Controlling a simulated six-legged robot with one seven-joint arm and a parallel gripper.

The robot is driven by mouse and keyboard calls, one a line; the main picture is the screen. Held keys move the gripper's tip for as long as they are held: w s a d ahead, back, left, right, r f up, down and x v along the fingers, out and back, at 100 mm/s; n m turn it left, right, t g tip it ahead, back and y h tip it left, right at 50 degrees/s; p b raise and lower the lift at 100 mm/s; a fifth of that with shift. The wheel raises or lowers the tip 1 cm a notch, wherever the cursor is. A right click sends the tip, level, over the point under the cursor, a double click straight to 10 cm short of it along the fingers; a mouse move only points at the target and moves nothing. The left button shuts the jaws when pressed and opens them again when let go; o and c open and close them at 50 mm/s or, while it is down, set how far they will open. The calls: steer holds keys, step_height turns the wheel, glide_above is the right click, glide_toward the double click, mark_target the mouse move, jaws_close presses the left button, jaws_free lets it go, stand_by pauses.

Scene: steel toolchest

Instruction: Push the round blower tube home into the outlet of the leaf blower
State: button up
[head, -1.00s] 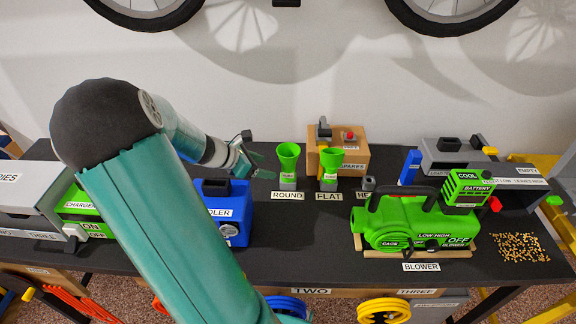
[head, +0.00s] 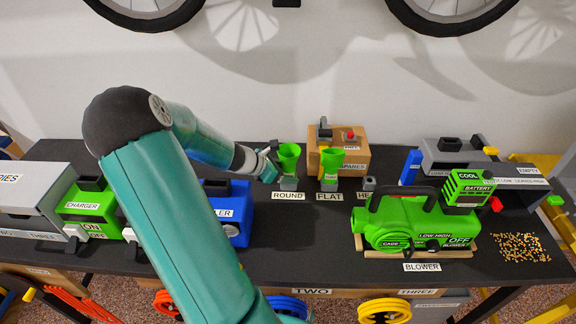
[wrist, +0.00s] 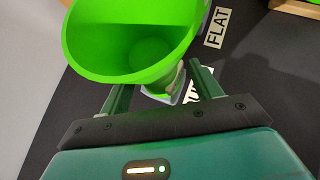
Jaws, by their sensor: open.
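The round blower tube (head: 289,158) is a bright green piece with a wide flared top, standing upright in a small grey holder behind the ROUND label (head: 288,196). My gripper (head: 268,166) is at its left side in the head view. In the wrist view the flared green tube (wrist: 135,45) fills the upper left, and the jaws of my gripper (wrist: 160,88) are spread apart, one on each side of its lower part. I cannot tell whether they touch it. The green leaf blower (head: 410,222) lies on the bench at the right behind the BLOWER label. Its outlet is hard to make out.
A second green tube (head: 331,160) stands close by at the FLAT label (head: 329,197). A cardboard SPARES box (head: 352,160) is behind it. A blue box (head: 236,212) and a green charger (head: 88,204) sit left. Brown pellets (head: 522,247) lie right of the blower.

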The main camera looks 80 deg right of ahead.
mark_target(280, 158)
steer(key=c, duration=1.2)
steer(key=shift+r, duration=0.1)
steer(key=shift+r, duration=0.65)
steer(key=shift+r, duration=1.8)
